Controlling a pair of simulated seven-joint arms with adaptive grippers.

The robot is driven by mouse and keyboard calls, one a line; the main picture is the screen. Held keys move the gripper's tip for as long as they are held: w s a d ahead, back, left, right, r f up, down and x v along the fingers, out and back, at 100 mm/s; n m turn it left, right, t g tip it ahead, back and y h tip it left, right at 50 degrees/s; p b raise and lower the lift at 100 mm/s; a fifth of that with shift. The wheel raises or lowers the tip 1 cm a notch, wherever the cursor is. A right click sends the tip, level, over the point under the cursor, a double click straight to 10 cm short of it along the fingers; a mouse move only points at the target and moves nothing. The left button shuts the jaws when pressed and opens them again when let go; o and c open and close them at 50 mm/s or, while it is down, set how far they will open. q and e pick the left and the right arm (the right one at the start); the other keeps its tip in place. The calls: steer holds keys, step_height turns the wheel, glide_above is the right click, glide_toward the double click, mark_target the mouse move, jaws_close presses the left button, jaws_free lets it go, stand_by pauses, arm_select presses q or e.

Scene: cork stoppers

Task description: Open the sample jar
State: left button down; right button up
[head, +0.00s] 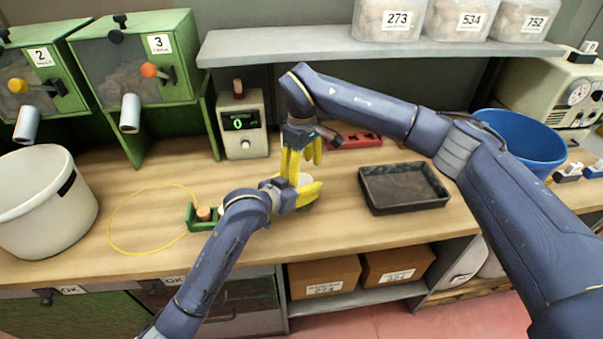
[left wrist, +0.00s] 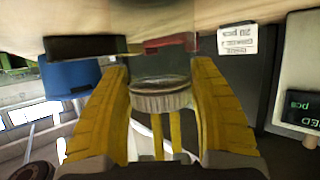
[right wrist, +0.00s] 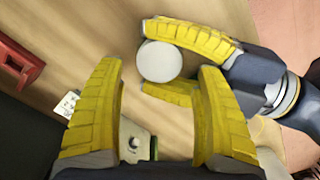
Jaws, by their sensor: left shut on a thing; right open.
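The sample jar (head: 304,180) is mostly hidden by the grippers in the head view. Its round pale lid (right wrist: 160,61) shows from above in the right wrist view, and its ridged rim (left wrist: 160,97) shows in the left wrist view. My left gripper (head: 305,191) is shut on the jar from the side, with one yellow finger on each side of it. It also shows in the right wrist view (right wrist: 188,66). My right gripper (head: 302,158) points down above the jar. Its fingers (right wrist: 160,115) are open and empty, with the lid beyond their tips.
A green holder (head: 190,219) with a cork stopper (head: 204,213) and a yellow loop (head: 112,225) lie to the left. A display box (head: 243,125) stands behind. A dark tray (head: 405,205) is right of the jar, with a red block (head: 355,140) behind. Front-centre wood is clear.

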arm_select(q)
steer(key=c, duration=0.8)
jaws_free()
steer(key=shift+s+f, duration=0.1)
steer(key=shift+f, duration=0.3)
steer(key=o, duration=0.4)
steer(key=shift+r, duration=0.1)
steer(key=shift+o, duration=0.6)
steer(key=shift+r, duration=0.15)
steer(key=shift+a, duration=0.1)
arm_select(e)
steer(key=shift+o, duration=0.6)
arm_select(q)
steer(key=v, duration=1.1)
steer(key=shift+s+a+r, duration=0.15)
steer(key=shift+s+r, duration=0.05)
steer(key=shift+s, duration=0.1)
arm_select(e)
steer(key=o, duration=0.3)
